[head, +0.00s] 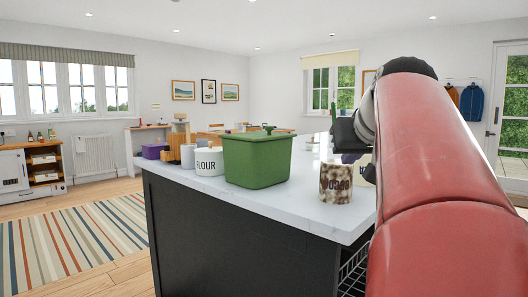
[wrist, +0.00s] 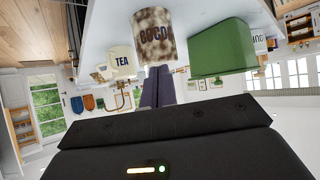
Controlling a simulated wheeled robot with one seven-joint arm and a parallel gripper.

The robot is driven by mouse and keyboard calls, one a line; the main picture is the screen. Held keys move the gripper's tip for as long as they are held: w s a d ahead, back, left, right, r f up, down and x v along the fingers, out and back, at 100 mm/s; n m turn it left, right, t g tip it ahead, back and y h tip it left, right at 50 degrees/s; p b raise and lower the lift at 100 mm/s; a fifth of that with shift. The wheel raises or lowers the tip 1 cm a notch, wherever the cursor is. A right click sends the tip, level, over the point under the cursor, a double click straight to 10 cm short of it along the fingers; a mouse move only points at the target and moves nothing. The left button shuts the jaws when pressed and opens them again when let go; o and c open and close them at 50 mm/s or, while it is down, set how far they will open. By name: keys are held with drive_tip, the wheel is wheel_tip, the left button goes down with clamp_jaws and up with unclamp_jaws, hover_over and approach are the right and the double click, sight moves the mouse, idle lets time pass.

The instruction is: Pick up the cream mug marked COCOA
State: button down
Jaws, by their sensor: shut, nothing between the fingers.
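A mottled brown-and-cream mug (head: 336,183) marked COCOA stands near the counter's front right corner. It also shows in the wrist view (wrist: 153,30), top middle. No handle shows clearly. A cream vessel (head: 364,171) stands close behind it, partly hidden by the mug and my arm; a cream one marked TEA (wrist: 122,62) is beside the mug in the wrist view. My gripper (wrist: 158,76) is shut and empty, its dark fingers pointing toward the COCOA mug. In the head view, its dark body is behind and above the mug.
A green tub (head: 258,160) stands left of the mug, with a white FLOUR canister (head: 208,162) beyond it. A purple box (head: 154,151) is at the counter's far left. The white countertop (head: 290,205) is clear between tub and mug; its front edge is near.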

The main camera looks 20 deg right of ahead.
sight(332, 161)
drive_tip(key=w+d, duration=0.1)
drive_tip(key=w, duration=0.2)
drive_tip(key=w+d+p, duration=0.1)
drive_tip(key=w, duration=0.2)
drive_tip(key=w+d+p, duration=0.1)
drive_tip(key=w+d, duration=0.1)
drive_tip(key=w, duration=0.1)
drive_tip(key=shift+w, duration=0.15)
drive_tip(key=shift+s+a+f, duration=0.1)
drive_tip(key=shift+s+f, duration=0.1)
drive_tip(key=shift+f, duration=0.35)
drive_tip(key=shift+f+b, duration=0.3)
drive_tip(key=shift+b, duration=0.05)
drive_tip(key=shift+f, duration=0.1)
drive_tip(key=shift+a+f, duration=0.1)
drive_tip(key=s+a+b, duration=0.4)
drive_tip(key=s, duration=0.8)
drive_tip(key=shift+a, duration=0.35)
drive_tip(key=shift+w+r+p, duration=0.1)
drive_tip(key=shift+r+p, duration=0.45)
drive_tip(key=shift+r, duration=0.25)
